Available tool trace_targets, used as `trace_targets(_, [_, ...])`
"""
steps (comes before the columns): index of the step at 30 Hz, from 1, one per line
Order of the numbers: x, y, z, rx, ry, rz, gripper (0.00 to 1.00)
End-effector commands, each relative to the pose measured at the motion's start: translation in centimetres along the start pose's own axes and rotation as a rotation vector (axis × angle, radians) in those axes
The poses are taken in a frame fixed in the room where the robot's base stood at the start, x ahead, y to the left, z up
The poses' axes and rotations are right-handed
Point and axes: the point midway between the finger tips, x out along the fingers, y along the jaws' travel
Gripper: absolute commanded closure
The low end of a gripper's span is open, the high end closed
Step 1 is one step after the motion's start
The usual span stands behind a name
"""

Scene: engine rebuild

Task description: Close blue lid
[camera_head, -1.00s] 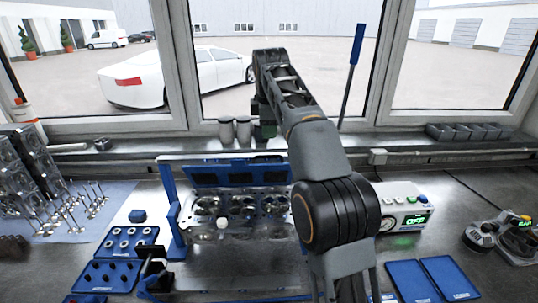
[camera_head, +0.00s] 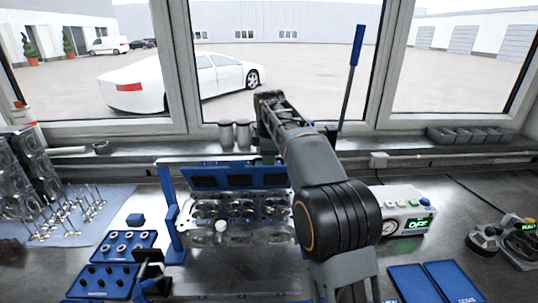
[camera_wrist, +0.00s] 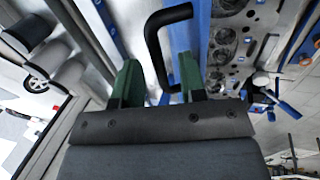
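The blue lid (camera_head: 238,178) stands raised at the back of the blue-framed fixture in the head view, with dark panels across its face. The metal cylinder head (camera_head: 235,212) lies uncovered in front of it, and part of it shows in the wrist view (camera_wrist: 228,40). My gripper (camera_wrist: 160,85) has two green fingers set apart. A black bent handle (camera_wrist: 153,45) shows between and beyond them, with a gap to each finger. I cannot tell whether either finger touches it. In the head view the gripper is mostly hidden behind the lid and my arm.
Blue trays with small parts (camera_head: 105,280) lie at the front left, with valves (camera_head: 65,215) behind. A white box with a gauge and green display (camera_head: 405,212) stands right of my arm. Two flat blue trays (camera_head: 435,284) lie at the front right. Metal cups (camera_head: 243,133) stand on the sill.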

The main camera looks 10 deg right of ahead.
Motion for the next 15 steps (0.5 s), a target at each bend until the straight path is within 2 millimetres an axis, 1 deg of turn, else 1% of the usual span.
trace_targets(2, [0.0, 0.0, 0.0, 0.0, 0.0, 0.0, 0.62])
trace_targets(12, [-0.02, 0.0, -0.01, 0.0, 0.0, 0.0, 0.95])
trace_targets(14, [-0.03, 0.0, -0.01, 0.0, 0.0, 0.0, 1.0])
trace_targets(15, [-0.03, 0.0, -0.01, 0.0, 0.0, 0.0, 1.0])
